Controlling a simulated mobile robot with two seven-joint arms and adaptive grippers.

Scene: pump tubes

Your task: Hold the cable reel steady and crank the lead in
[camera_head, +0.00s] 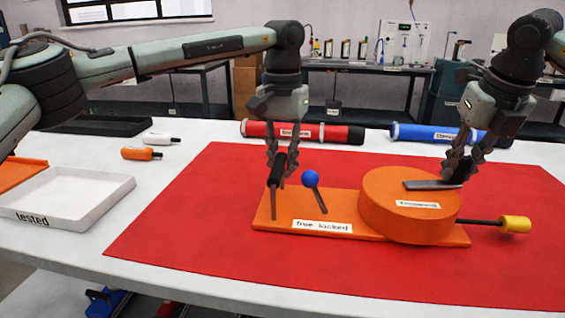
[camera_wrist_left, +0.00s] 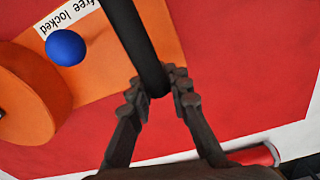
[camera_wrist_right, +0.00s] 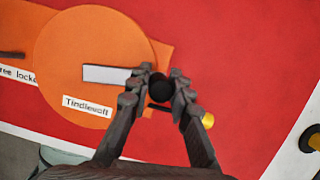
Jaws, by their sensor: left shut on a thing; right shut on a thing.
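The orange cable reel (camera_head: 385,222) stands on an orange base plate (camera_head: 350,233) on the red mat. My left gripper (camera_head: 277,165) is shut on a black upright handle (camera_head: 277,170) at the plate's left end; the handle also shows in the left wrist view (camera_wrist_left: 140,40). My right gripper (camera_head: 460,165) is shut on the black crank knob (camera_wrist_right: 160,88) at the end of the grey crank arm (camera_head: 430,185) on top of the reel. A lead with a yellow end (camera_head: 515,224) sticks out at the reel's right. A blue-knobbed lever (camera_head: 311,178) leans beside the "free locked" label (camera_head: 322,227).
A white tray marked "tested" (camera_head: 85,222) stands at the left, with an orange-handled item (camera_head: 141,154) and a white one (camera_head: 160,139) behind it. Red (camera_head: 340,134) and blue (camera_head: 420,133) tubes lie behind the red mat (camera_head: 180,230). The mat's front and left are clear.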

